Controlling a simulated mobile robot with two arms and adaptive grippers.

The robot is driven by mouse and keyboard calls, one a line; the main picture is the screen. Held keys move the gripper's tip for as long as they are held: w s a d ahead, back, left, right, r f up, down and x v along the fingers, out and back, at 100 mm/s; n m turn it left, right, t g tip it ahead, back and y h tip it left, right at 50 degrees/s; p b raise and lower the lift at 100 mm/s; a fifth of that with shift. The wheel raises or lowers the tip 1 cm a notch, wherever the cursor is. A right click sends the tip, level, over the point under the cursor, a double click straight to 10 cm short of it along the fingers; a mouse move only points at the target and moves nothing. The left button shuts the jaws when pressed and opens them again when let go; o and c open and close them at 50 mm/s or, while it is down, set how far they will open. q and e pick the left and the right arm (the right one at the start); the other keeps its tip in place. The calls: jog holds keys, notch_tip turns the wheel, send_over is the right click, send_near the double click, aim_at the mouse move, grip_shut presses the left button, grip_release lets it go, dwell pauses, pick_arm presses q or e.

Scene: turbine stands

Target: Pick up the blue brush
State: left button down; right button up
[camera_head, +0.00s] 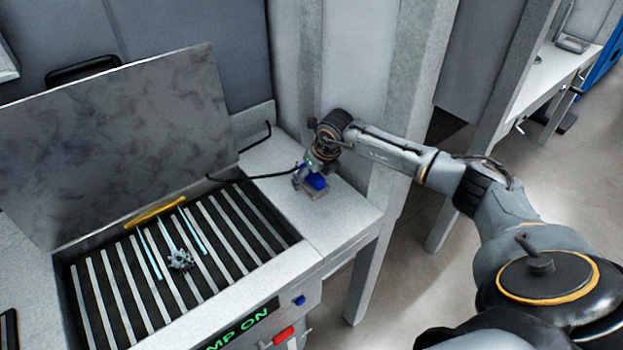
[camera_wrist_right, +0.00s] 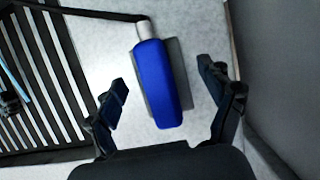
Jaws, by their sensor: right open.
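The blue brush (camera_wrist_right: 158,85) lies on the light side counter, with a pale ferrule at its far end and a dark hose running from there to the left. It also shows in the head view (camera_head: 316,181), partly covered by my gripper. My right gripper (camera_wrist_right: 168,88) is open above the brush, with one finger on each side and visible gaps to both. In the head view my right gripper (camera_head: 311,186) is over the counter to the right of the slatted basin. My left gripper is in no view.
The slatted basin (camera_head: 112,262) with a raised metal lid (camera_head: 110,140) is left of the counter (camera_head: 345,222). A small gear-like metal part (camera_head: 180,260) lies on the slats. A wall panel (camera_head: 345,60) rises close behind the counter.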

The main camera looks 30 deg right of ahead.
jog(key=shift+s, duration=0.1)
jog(key=shift+c, duration=1.1)
jog(key=c, duration=1.1)
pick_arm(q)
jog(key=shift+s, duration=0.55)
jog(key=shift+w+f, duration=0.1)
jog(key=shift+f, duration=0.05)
pick_arm(e)
jog(key=shift+r, duration=0.15)
